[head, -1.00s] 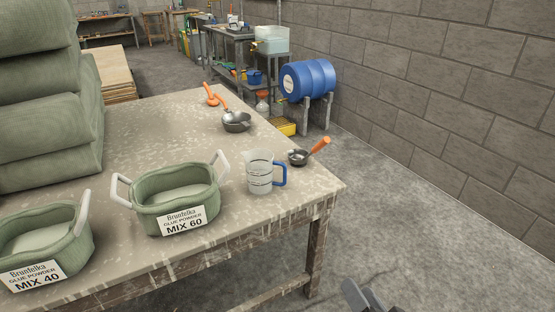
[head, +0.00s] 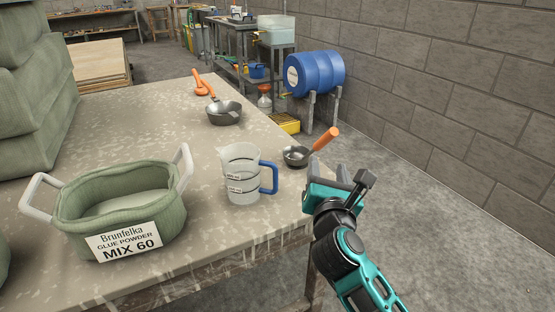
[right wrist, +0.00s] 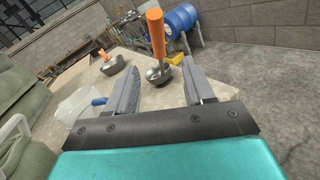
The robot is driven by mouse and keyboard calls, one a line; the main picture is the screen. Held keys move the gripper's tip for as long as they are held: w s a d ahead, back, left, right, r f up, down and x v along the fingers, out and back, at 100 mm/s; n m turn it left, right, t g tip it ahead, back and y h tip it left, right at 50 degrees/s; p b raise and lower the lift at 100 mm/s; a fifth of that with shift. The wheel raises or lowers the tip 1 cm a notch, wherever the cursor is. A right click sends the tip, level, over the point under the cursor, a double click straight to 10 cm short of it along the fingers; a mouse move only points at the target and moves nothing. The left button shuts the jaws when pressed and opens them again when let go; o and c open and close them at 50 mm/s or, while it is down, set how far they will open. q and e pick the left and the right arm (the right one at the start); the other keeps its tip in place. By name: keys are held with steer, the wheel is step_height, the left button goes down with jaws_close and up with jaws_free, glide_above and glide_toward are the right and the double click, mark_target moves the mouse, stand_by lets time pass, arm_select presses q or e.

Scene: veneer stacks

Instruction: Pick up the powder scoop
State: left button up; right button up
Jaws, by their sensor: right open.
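The powder scoop (head: 297,156), a small dark metal bowl with an orange handle, sits at the right edge of the table, right of the measuring jug. Its handle slants up to the right, past the table edge. My right gripper (head: 338,177) is open and empty, just to the right of and nearer than the scoop. In the right wrist view the scoop (right wrist: 158,72) stands beyond and between the two open fingers (right wrist: 163,85), apart from them. My left gripper is not in view.
A clear measuring jug (head: 241,176) with a blue handle stands left of the scoop. A green tub marked MIX 60 (head: 120,212) is at the front left. Green sacks (head: 35,100) are stacked at left.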

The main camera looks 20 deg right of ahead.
mark_target(320, 148)
steer(key=shift+m, duration=0.5)
steer(key=x, duration=0.2)
steer(key=b+x, duration=0.1)
steer(key=x, duration=0.2)
steer(key=f+x, duration=0.1)
steer(key=x, duration=0.1)
steer(key=shift+w+a, duration=0.15)
steer(key=shift+w, duration=0.4)
steer(key=b+x, duration=0.2)
steer(key=x, duration=0.3)
steer(key=shift+w+f, duration=0.1)
steer(key=shift+f, duration=0.05)
steer(key=shift+w+d, duration=0.3)
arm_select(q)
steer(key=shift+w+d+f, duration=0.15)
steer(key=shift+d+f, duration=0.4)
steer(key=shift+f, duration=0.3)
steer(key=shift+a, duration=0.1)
arm_select(e)
jaws_close()
